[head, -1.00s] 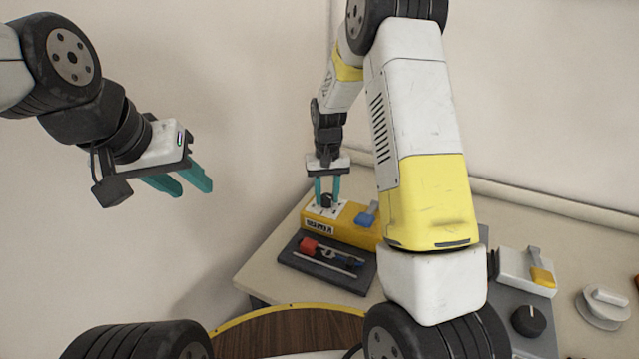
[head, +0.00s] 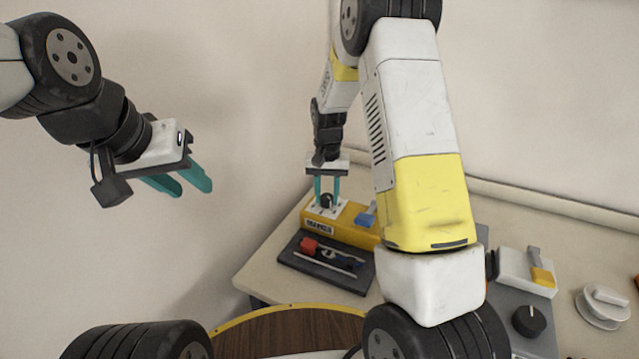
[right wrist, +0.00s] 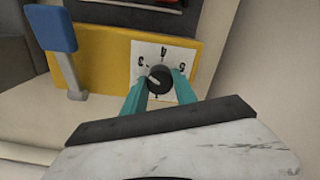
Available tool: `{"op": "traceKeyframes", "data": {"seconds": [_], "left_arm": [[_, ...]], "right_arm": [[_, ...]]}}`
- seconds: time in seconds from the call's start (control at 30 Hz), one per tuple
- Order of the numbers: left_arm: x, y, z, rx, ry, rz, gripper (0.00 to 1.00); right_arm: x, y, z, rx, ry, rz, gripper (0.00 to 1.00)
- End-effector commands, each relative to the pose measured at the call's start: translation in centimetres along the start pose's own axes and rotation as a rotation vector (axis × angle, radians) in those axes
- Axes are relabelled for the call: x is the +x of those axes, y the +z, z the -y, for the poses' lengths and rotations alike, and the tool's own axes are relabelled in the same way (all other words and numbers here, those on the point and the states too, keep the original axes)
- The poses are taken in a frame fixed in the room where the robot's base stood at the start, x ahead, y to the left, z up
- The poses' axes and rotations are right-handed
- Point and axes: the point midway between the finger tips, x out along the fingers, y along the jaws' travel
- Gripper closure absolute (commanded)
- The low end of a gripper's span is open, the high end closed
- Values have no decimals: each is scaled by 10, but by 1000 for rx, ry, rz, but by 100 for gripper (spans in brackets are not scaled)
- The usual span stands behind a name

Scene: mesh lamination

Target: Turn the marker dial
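The marker dial (right wrist: 158,77) is a round black knob on a white numbered plate (right wrist: 150,52), set in the yellow marker box (head: 352,229). The dial also shows in the head view (head: 326,201). My right gripper (right wrist: 161,84) points down at the dial, one teal finger on each side of it. In the head view my right gripper (head: 327,197) stands over the left end of the box with its fingers apart. Whether the fingers touch the knob is hard to tell. My left gripper (head: 190,184) is open and empty, high at the left, away from the table.
A blue lever (right wrist: 60,40) stands on the box beside the plate. A dark tray (head: 313,270) with small tools lies in front of the box. To the right are a white unit with a yellow lever (head: 541,278), a black knob (head: 529,320) and a white round part (head: 603,305).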

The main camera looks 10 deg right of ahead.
Motion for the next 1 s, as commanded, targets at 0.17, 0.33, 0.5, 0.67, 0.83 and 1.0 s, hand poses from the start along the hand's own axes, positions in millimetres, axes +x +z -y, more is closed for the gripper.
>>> {"op": "traceKeyframes", "data": {"seconds": [0.17,0.33,0.5,0.67,0.83,1.0], "left_arm": [[0,0,0,0,0,0,64],[0,0,0,0,0,0,64],[0,0,0,0,0,0,64],[0,0,0,0,0,0,64],[0,0,0,0,0,0,64],[0,0,0,0,0,0,64]], "right_arm": [[-1,-1,0,-1,-1,-3,45],[0,0,0,-1,0,-2,45],[-7,-1,0,-1,-1,-2,45],[-32,-2,0,-1,-2,-6,45],[-60,-1,1,-1,-2,-5,45],[-76,-1,0,-1,-1,-3,45]]}}
